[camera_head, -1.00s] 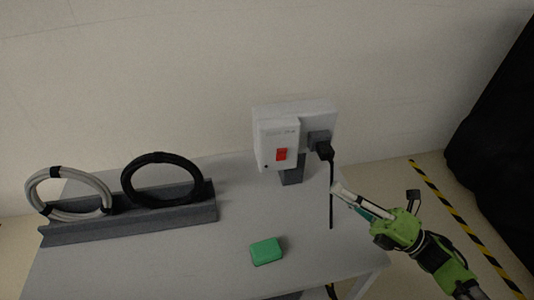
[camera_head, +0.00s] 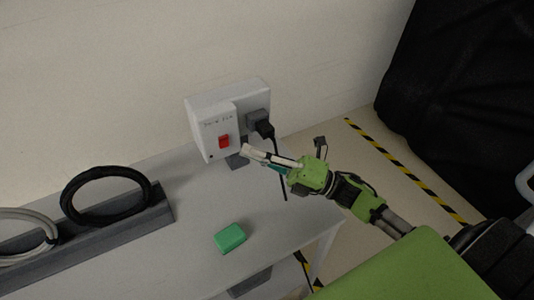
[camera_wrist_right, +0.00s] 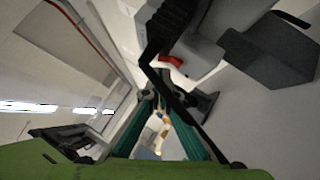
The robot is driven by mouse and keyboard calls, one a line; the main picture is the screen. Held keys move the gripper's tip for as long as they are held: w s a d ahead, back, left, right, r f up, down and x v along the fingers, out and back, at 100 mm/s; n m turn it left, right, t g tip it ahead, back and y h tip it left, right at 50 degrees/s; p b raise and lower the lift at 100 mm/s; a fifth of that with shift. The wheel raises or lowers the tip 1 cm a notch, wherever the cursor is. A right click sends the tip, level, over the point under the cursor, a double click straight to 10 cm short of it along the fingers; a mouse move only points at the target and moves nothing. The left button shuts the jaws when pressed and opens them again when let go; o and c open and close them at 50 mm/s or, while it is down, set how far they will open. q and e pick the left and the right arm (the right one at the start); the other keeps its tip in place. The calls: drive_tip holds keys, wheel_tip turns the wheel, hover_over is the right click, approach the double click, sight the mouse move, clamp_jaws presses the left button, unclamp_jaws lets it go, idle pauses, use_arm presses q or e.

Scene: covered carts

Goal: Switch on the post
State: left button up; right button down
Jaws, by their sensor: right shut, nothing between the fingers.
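The post is a white box (camera_head: 205,118) on a short dark foot on the grey table, with a red switch (camera_head: 224,141) on its front face. A black plug (camera_head: 264,129) sits in a grey socket on the right of the box, its cord hanging down. My right gripper (camera_head: 246,150) is shut and empty, its tips just right of and slightly below the red switch in the head view. I cannot tell whether they touch the box. My left gripper is not in view.
A green block (camera_head: 230,238) lies on the grey table (camera_head: 185,262). A black cable coil (camera_head: 70,205) and a grey coil (camera_head: 22,214) stand in a grey rack at left. A black drape (camera_head: 440,80) and striped floor tape (camera_head: 400,165) are at right.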

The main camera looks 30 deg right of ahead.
sight(223, 139)
drive_tip(key=shift+p+x, duration=0.35)
drive_tip(key=shift+x, duration=1.45)
drive_tip(key=shift+w+r+p, duration=0.15)
drive_tip(key=shift+r+p, duration=0.25)
drive_tip(key=shift+p, duration=0.35)
drive_tip(key=shift+w+m+h+p, duration=0.1)
drive_tip(key=shift+m+h+p, duration=0.2)
drive_tip(key=shift+m+p, duration=0.1)
drive_tip(key=shift+f+b, duration=0.25)
drive_tip(key=shift+b, duration=0.1)
